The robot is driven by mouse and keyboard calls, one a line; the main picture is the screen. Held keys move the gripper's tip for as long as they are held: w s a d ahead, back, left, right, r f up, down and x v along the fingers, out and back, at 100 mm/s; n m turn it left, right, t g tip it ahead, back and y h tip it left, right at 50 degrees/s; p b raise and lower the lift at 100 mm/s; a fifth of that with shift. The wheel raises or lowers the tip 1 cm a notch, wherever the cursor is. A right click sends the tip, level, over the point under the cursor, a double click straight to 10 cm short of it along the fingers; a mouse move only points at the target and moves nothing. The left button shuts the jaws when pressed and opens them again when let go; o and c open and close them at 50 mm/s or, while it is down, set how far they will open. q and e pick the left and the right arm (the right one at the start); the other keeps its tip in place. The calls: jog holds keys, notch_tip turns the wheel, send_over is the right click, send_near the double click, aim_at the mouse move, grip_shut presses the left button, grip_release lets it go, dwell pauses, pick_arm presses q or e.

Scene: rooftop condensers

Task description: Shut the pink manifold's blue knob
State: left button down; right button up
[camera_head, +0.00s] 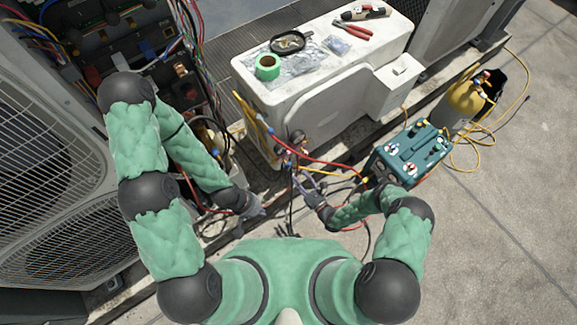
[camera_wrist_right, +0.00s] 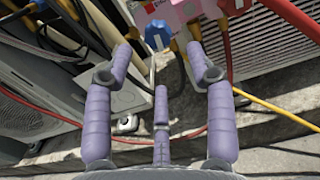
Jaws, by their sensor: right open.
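The pink manifold (camera_wrist_right: 185,12) is at the top of the right wrist view, with its blue knob (camera_wrist_right: 156,37) on its lower left. In the head view the manifold is small, by the near side of the white condenser, and its blue knob (camera_head: 282,157) is hard to make out. My right gripper (camera_wrist_right: 162,46) is open, its fingertips on either side of the blue knob in the picture; I cannot tell whether they touch it. It also shows in the head view (camera_head: 302,181), just below the manifold. My left gripper (camera_head: 256,208) is lower left, apart from the manifold; its fingers are too small to read.
Red and yellow hoses (camera_head: 335,174) run from the manifold toward a teal machine (camera_head: 412,154). A yellow cylinder (camera_head: 466,98) stands beyond it. Green tape (camera_head: 267,66) and red pliers (camera_head: 353,29) lie on the white condenser (camera_head: 330,92). An opened unit with wiring (camera_head: 115,40) is at left. The right floor is mostly clear.

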aim_at(290, 167)
jog(key=b+x, duration=0.1)
jog(key=x, duration=0.7)
jog(key=shift+a, duration=0.1)
jog(key=c, duration=1.1)
